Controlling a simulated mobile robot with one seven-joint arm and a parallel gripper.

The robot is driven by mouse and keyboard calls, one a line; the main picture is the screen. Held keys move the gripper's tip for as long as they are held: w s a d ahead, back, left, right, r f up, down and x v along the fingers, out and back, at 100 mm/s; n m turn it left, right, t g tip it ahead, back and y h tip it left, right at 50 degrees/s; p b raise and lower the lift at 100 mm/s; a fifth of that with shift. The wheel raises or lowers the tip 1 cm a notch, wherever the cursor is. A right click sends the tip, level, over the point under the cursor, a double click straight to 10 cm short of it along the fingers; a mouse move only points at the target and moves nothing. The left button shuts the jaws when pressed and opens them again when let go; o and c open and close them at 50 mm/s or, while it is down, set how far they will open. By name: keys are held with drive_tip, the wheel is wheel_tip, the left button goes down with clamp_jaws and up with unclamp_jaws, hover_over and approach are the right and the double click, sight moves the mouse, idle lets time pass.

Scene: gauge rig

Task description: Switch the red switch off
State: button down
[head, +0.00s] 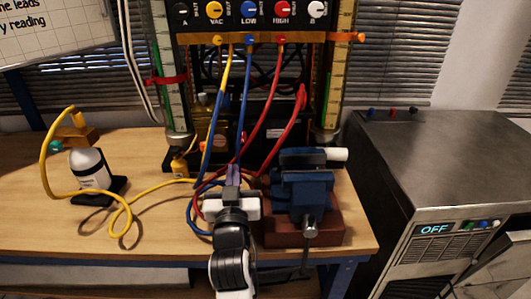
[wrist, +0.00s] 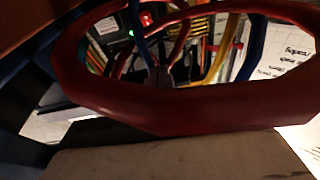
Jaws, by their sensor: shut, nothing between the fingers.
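A small red-lit part (wrist: 147,20), which looks like the red switch, shows on a dark box at the top of the wrist view, near a small green light (wrist: 131,33). I cannot make out its position. In the head view I cannot pick it out. My gripper (head: 232,180) is shut and empty, low in front of the gauge rig, among the hanging hoses and left of the blue vise (head: 303,190). Its fingers (wrist: 160,76) show in the wrist view below the red-lit part, apart from it.
A red hose (wrist: 180,108) loops across the wrist view. Blue, red and yellow hoses hang from the manifold (head: 140,38) with its coloured knobs. A bottle (head: 90,170) stands left on the wooden table (head: 40,225). A grey cabinet (head: 430,150) right reads OFF.

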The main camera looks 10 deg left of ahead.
drive_tip(key=shift+w+d+f+h, duration=0.25)
drive_tip(key=shift+d+f+h, duration=0.05)
drive_tip(key=shift+d+f, duration=0.3)
drive_tip(key=p, duration=0.3)
approach(242, 138)
wheel_tip(242, 138, up, 4)
drive_tip(key=w, duration=0.2)
drive_tip(key=w+f, duration=0.1)
drive_tip(key=w+a+f, duration=0.1)
drive_tip(key=shift+w+a, duration=0.1)
drive_tip(key=shift+w, duration=0.25)
drive_tip(key=shift+w+a+f, duration=0.15)
drive_tip(key=shift+w+f, duration=0.25)
